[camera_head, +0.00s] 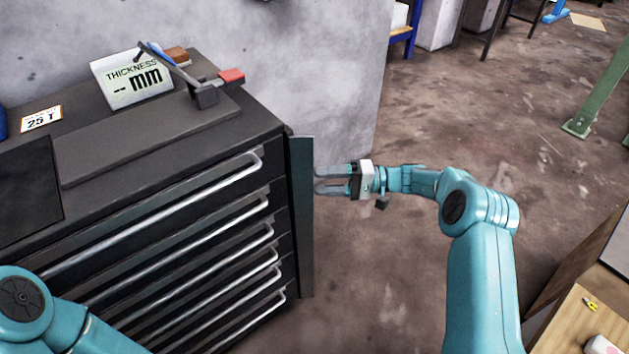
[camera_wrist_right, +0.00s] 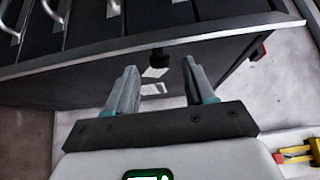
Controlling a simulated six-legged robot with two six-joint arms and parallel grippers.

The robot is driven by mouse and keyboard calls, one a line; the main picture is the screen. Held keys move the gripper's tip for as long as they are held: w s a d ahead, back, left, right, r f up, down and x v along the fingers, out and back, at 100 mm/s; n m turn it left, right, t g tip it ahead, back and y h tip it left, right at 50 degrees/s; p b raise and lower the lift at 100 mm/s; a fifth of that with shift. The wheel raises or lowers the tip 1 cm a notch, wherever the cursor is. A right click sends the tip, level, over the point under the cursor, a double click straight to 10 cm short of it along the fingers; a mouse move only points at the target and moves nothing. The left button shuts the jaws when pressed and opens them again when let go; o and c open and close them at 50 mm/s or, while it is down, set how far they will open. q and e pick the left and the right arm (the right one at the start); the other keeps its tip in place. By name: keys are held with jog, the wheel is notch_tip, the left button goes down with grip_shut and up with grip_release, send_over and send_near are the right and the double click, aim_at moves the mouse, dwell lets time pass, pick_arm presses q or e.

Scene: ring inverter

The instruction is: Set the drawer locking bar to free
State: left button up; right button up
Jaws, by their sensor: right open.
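The drawer locking bar (camera_head: 301,215) is a tall dark grey plate standing upright at the right front edge of the black drawer cabinet (camera_head: 274,120). It does not cross the silver drawer handles (camera_head: 200,192). In the right wrist view it looks like the long pale-edged strip (camera_wrist_right: 215,33) beyond the fingers. My right gripper (camera_head: 318,179) is open and empty, its fingertips pointing left at the bar's upper half. Whether they touch it, I cannot tell. My left arm shows at the lower left, but its gripper is out of view.
On the cabinet top stand a thickness display (camera_head: 133,80), a dark tool with a red end (camera_head: 231,76) and a yellow-edged label (camera_head: 41,119). The wall (camera_head: 310,60) is behind. A wooden bench (camera_head: 575,325) is at lower right. Open floor lies right of the cabinet.

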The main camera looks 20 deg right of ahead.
jog(key=v, duration=1.3)
jog(key=shift+s, duration=0.15)
